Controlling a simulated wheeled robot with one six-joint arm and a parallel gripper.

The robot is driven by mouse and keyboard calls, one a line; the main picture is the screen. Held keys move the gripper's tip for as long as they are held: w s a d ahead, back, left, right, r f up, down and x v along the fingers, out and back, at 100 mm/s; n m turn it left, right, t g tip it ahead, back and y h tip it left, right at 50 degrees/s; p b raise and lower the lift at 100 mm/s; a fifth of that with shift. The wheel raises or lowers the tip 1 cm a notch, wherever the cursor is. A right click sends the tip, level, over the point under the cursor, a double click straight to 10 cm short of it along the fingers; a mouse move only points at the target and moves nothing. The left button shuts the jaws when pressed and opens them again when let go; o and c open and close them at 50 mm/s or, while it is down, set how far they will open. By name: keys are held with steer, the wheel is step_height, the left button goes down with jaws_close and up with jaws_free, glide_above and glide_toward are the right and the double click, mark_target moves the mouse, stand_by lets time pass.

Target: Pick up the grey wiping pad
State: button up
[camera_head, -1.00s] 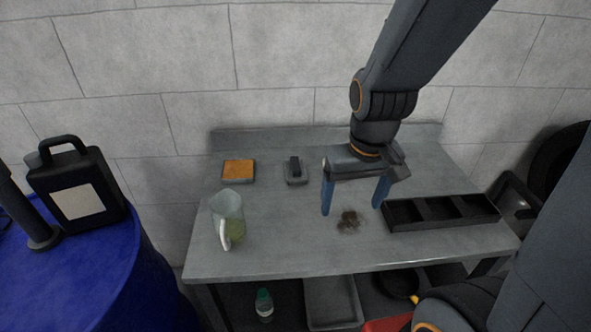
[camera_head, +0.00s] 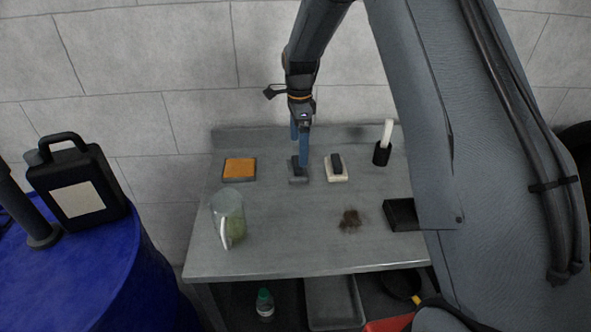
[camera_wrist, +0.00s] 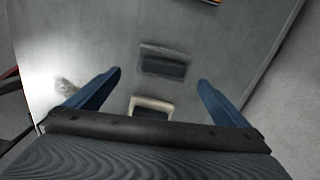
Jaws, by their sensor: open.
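The grey wiping pad (camera_head: 297,180), with a dark grip block on top, lies on the back middle of the metal table. In the head view my gripper's finger partly covers it. In the wrist view the grey wiping pad (camera_wrist: 163,66) shows whole, between and slightly ahead of the two blue fingers. My gripper (camera_head: 299,152) is above the pad, pointing down, its fingers nearly in line from the head camera. In the wrist view my gripper (camera_wrist: 160,77) is open with nothing between the fingers; the height gap is hard to tell.
A cream pad with a dark grip (camera_head: 337,175) lies close to the right. An orange-topped pad (camera_head: 239,169) lies left. A clear jug (camera_head: 228,220), a dark stain (camera_head: 350,220), a black cup with a white handle (camera_head: 381,153) and a black tray (camera_head: 400,214) are also on the table.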

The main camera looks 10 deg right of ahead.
mark_target(295, 163)
steer(key=shift+w+a+f+m, duration=0.2)
steer(key=shift+w+f+m, duration=0.05)
steer(key=shift+w+m, duration=0.1)
steer(key=shift+w+f, duration=0.1)
steer(key=shift+f, duration=0.15)
steer(key=f+p, duration=0.1)
steer(key=f, duration=0.1)
steer(key=f+p, duration=0.1)
steer(key=f, duration=0.1)
steer(key=f+p, duration=0.1)
steer(key=f, duration=0.1)
steer(key=shift+s+a+f, duration=0.1)
steer(key=shift+s+a, duration=0.15)
steer(key=shift+a, duration=0.1)
steer(key=shift+w+f, duration=0.1)
steer(key=shift+f, duration=0.4)
steer(key=c, duration=0.8)
